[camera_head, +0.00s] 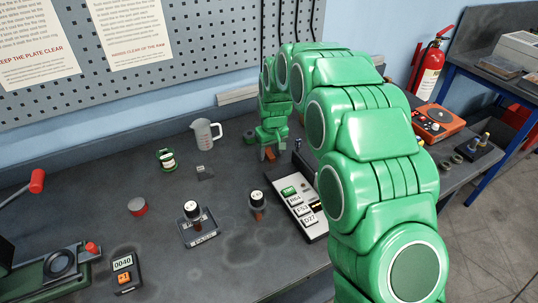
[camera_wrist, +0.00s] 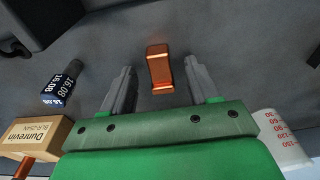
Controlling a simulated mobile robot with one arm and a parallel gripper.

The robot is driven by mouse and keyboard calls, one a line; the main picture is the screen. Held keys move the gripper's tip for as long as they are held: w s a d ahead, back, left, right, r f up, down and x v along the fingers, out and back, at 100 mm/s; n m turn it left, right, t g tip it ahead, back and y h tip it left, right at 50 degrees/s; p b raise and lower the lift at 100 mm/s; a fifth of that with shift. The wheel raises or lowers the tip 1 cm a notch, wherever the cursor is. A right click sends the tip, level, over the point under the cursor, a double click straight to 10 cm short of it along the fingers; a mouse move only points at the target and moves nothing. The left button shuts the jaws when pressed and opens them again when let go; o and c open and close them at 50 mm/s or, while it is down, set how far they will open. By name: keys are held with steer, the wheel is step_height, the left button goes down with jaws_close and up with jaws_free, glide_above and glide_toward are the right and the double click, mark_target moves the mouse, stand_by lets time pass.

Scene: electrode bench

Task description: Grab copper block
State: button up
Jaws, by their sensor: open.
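The copper block (camera_wrist: 160,68) is a small, shiny orange-brown bar on the dark bench in the wrist view. My gripper (camera_wrist: 159,76) is open, with one finger on each side of the block in the picture. Gaps show between the block and both fingers; I cannot tell whether the fingertips are level with it. In the head view my gripper (camera_head: 271,150) points down at the back of the bench, and a small copper-coloured patch (camera_head: 269,155), likely the block, shows there, partly hidden.
A clear measuring jug (camera_head: 205,134) stands left of my gripper. A labelled white-and-black unit (camera_head: 306,207) lies in front. In the wrist view, a dark weight marked 16.08 (camera_wrist: 62,83) and a tan box (camera_wrist: 38,136) are at left. Bare bench surrounds the block.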

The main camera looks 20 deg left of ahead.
mark_target(269, 152)
steer(key=shift+f, duration=0.25)
jaws_close()
steer(key=shift+r, duration=0.1)
steer(key=shift+r, duration=0.55)
step_height(269, 152, up, 2)
steer(key=shift+r, duration=0.1)
steer(key=s+d+r, duration=0.6)
steer(key=s+r, duration=0.3)
steer(key=s, duration=0.3)
steer(key=shift+d+r, duration=0.3)
steer(key=shift+d, duration=0.1)
